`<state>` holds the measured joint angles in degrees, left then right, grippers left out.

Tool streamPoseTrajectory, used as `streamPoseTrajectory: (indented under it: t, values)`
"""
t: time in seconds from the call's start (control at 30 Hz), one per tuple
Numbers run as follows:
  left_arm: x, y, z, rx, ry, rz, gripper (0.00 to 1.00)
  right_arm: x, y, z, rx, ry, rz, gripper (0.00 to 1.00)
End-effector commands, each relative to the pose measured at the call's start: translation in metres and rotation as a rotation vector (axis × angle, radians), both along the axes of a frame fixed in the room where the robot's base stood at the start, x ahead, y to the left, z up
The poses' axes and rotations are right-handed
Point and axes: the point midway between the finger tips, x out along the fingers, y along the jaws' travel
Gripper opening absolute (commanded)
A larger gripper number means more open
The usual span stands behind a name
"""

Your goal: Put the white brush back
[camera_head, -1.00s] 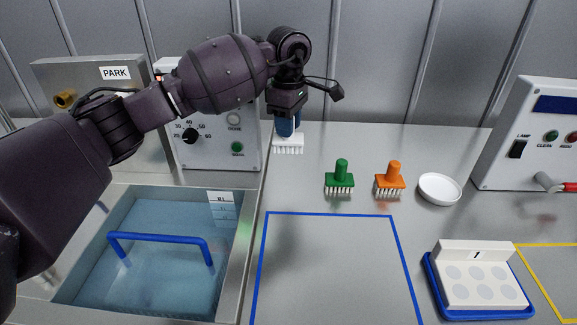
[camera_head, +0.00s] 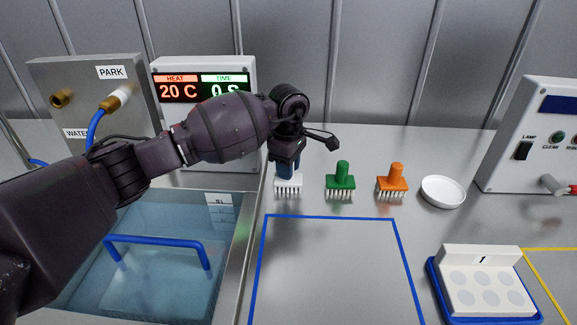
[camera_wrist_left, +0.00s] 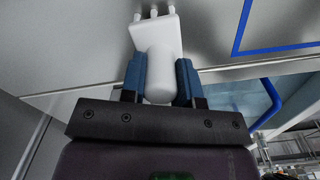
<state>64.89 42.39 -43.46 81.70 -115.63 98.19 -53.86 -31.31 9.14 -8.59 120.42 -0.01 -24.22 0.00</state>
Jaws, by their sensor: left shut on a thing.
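The white brush (camera_head: 288,186) is at the left end of a row with a green brush (camera_head: 341,178) and an orange brush (camera_head: 392,180). My left gripper (camera_head: 289,170) is above it, with its blue fingers around the handle. In the left wrist view the white brush (camera_wrist_left: 160,45) has its handle between the two blue fingers of the left gripper (camera_wrist_left: 161,82), and its bristles point away from the gripper. The brush looks upright, bristles down, at or close to the counter; whether it touches is hard to tell. My right gripper is not in view.
A water basin (camera_head: 225,250) with a blue handle (camera_head: 155,240) lies at left. A heater box (camera_head: 205,72) and a park panel (camera_head: 90,95) stand behind. A white dish (camera_head: 443,192) sits right of the brushes. The blue-outlined area (camera_head: 330,270) in front is clear.

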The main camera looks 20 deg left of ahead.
Motion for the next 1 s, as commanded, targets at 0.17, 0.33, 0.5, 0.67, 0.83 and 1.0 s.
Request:
streamPoseTrajectory:
  t: [0.17, 0.33, 0.5, 0.67, 0.83, 1.0]
  values:
    - [0.000, 0.000, 0.002, 0.000, -0.002, 0.000, 0.07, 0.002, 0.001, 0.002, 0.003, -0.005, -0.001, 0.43]
    - [0.000, 0.000, -0.002, 0.001, -0.002, 0.000, 0.34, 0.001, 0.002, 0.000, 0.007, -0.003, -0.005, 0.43]
    - [0.000, 0.000, -0.002, 0.001, -0.002, 0.000, 0.55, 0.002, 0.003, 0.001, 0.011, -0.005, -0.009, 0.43]
    - [0.000, 0.000, -0.001, 0.001, -0.002, 0.000, 0.55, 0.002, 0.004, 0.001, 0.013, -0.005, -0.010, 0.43]
    - [0.000, 0.000, 0.004, 0.000, -0.003, 0.000, 0.55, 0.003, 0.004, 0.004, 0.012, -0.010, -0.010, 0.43]
    - [0.001, 0.000, 0.027, 0.001, -0.007, 0.000, 0.55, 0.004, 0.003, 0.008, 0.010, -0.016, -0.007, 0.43]
